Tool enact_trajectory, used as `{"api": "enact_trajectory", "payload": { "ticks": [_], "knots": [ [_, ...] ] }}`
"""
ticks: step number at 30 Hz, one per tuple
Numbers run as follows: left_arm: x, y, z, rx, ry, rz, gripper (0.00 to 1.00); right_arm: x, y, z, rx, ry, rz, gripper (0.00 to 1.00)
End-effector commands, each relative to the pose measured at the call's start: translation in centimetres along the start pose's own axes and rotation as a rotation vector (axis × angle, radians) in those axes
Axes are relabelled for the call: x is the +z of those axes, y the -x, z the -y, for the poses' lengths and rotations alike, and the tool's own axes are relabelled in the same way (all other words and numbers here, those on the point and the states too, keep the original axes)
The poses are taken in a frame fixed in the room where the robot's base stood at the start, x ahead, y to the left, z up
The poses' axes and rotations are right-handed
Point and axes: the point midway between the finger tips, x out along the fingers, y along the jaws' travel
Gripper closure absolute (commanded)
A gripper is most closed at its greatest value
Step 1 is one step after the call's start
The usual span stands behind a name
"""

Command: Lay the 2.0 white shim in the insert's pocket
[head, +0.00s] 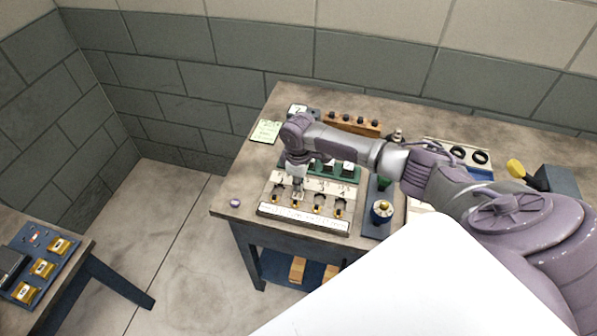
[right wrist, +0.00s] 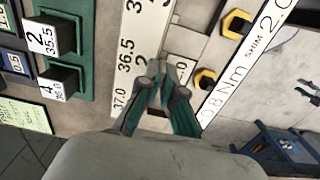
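My right gripper (head: 298,192) points down over the numbered cream rack (head: 268,196) on the workbench, close to station 2. In the right wrist view its fingertips (right wrist: 166,84) are close together over the rack's scale strip (right wrist: 128,62); whether they pinch something thin is unclear. Dark recesses with yellow-gold fittings (right wrist: 204,78) lie along the rack. A white front strip (right wrist: 222,92) reads "0.8 Nm" and "SHIM 2.0". I cannot make out the white shim itself; the fingers and arm may hide it. The insert's pocket is not clearly visible. My left gripper is out of view.
A green holder (head: 349,172) with white-labelled blocks stands behind the rack. A blue stand with a gold-topped knob (head: 382,208) is to its right. A wooden block with dark pegs (head: 353,123) and a pale green note (head: 265,131) lie farther back. A purple disc (head: 235,203) sits at the left edge.

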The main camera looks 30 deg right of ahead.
Motion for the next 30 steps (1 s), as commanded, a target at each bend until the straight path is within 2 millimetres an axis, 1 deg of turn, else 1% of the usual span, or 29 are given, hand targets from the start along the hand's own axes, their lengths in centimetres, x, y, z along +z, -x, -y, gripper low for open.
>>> {"api": "enact_trajectory", "payload": {
  "ticks": [6,14,15,17,18,20,26,30],
  "knots": [
    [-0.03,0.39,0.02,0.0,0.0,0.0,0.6,0.01,0.06,-0.01,0.0,0.0,0.0,1.0],
    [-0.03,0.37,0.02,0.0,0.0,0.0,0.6,0.01,-0.01,-0.02,0.0,0.0,0.0,1.0],
    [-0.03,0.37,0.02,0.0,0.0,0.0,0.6,0.01,-0.01,-0.02,0.0,0.0,0.0,0.91],
    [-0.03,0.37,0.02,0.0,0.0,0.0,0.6,0.01,-0.01,-0.01,0.0,0.0,0.0,0.8],
    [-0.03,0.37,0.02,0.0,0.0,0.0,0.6,0.01,-0.01,-0.01,0.0,0.0,0.0,0.74],
    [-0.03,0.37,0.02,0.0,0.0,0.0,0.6,0.01,-0.01,-0.01,0.0,0.0,0.0,0.65],
    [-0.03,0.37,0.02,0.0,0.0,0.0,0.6,0.01,0.0,-0.01,0.0,0.0,0.0,0.65],
    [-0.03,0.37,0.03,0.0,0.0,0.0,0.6,0.01,0.0,-0.01,0.0,0.0,0.0,0.44]
  ]
}}
